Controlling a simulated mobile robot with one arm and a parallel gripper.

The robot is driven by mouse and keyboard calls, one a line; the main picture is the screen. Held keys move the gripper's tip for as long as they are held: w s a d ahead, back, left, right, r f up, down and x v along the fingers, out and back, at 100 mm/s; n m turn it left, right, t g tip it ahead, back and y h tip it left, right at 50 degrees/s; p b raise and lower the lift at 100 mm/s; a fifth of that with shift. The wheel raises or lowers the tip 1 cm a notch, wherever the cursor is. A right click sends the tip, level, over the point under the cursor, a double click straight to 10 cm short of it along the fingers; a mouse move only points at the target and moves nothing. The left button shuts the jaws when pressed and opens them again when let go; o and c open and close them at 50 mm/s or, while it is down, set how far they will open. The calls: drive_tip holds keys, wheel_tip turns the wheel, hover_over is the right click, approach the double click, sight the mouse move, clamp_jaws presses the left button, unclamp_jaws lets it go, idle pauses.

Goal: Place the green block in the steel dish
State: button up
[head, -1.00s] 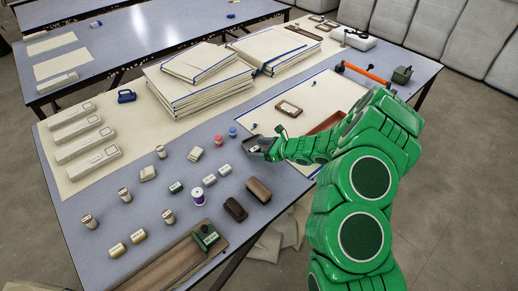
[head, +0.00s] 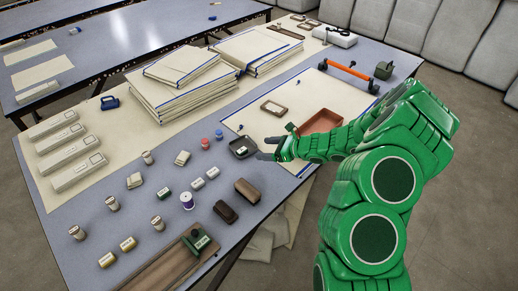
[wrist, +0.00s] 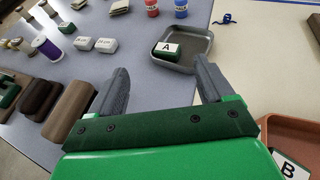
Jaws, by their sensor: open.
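The steel dish (head: 251,142) is a shallow grey tray with rounded corners, on the blue-grey table beside the cream cloth. A green block (wrist: 166,53) with a white label marked A sits inside the dish (wrist: 203,66) in the wrist view, toward its left side. My gripper (head: 265,148) is open and empty, just to the right of the dish in the head view. In the wrist view its two fingers (wrist: 160,72) are spread apart, with the dish and block beyond their tips. Nothing is between the fingers.
A reddish-brown tray (head: 322,118) stands right of the dish; a block marked B (wrist: 291,168) shows in it in the wrist view. Red and blue jars (head: 206,143) stand left of the dish. White boxes, a purple spool (head: 187,201) and brown blocks (head: 247,191) lie nearer.

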drive_tip(key=shift+v, duration=1.2)
drive_tip(key=s+a+r+n+g, duration=0.2)
drive_tip(key=s+a+r+n, duration=0.2)
drive_tip(key=r, duration=0.3)
drive_tip(key=s+a+r+n+g, duration=0.2)
drive_tip(key=s+a+r+n, duration=0.15)
drive_tip(key=r, duration=0.35)
drive_tip(key=s+a+r+n+g+h, duration=0.1)
drive_tip(key=s+r+n+g, duration=0.1)
drive_tip(key=s+r+n, duration=0.3)
drive_tip(key=s+r+n+g+h, duration=0.1)
drive_tip(key=s+r+n, duration=0.1)
drive_tip(key=s, duration=0.5)
drive_tip(key=s+d+r+n+h, duration=0.2)
drive_tip(key=s+d+h, duration=0.1)
drive_tip(key=s+d, duration=0.3)
drive_tip(key=s+d+r+n+h, duration=0.2)
drive_tip(key=s+d+n+h, duration=0.1)
drive_tip(key=s, duration=0.7)
drive_tip(key=s+d+r+n+h, duration=0.2)
drive_tip(key=s+d+n+h, duration=0.1)
drive_tip(key=s+d, duration=0.5)
drive_tip(key=shift+s+d+r+h, duration=0.35)
drive_tip(key=shift+s+h, duration=0.15)
drive_tip(key=shift+h, duration=0.2)
